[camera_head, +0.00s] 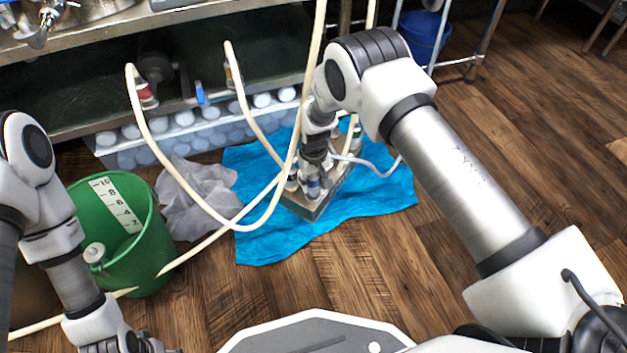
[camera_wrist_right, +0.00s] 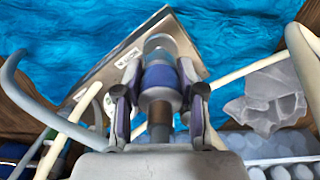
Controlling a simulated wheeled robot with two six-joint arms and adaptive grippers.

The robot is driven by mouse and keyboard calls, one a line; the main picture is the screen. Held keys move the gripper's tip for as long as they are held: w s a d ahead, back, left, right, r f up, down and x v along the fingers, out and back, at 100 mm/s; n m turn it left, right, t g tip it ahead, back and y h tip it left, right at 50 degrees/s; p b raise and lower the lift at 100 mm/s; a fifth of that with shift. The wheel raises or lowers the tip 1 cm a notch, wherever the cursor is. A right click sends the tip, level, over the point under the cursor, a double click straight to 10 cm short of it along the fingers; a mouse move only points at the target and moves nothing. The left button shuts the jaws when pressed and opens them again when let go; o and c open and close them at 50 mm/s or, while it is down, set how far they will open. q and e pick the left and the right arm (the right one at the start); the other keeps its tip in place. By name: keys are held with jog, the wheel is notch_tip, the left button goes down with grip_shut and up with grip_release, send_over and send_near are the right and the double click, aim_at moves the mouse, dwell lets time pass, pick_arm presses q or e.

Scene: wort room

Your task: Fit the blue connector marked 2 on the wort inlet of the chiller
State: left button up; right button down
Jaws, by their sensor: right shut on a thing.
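The chiller is a metal plate-like block (camera_head: 318,205) on a blue towel; in the wrist view its top face (camera_wrist_right: 118,68) carries a small label. My right gripper (camera_head: 316,170) is shut on the blue connector (camera_head: 314,187), just over the chiller's near end. In the wrist view the right gripper (camera_wrist_right: 160,98) has a finger on each side of the connector (camera_wrist_right: 161,75), with its blue band between them. The connector's far end overlaps the chiller top; I cannot tell whether it is seated on the inlet. The number is not readable. My left gripper (camera_head: 125,345) is partly cut off by the frame.
The blue towel (camera_head: 275,240) lies on the wooden floor. Pale hoses (camera_head: 215,212) loop across the left side to the chiller. A green bucket (camera_head: 145,245) and grey cloth (camera_head: 200,205) are at left. A crate of bottles (camera_head: 195,135) stands behind. Floor at front is clear.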

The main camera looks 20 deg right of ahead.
jog(key=shift+f+b, duration=0.8)
jog(key=shift+f, duration=0.5)
jog(key=c, duration=0.6)
grip_release()
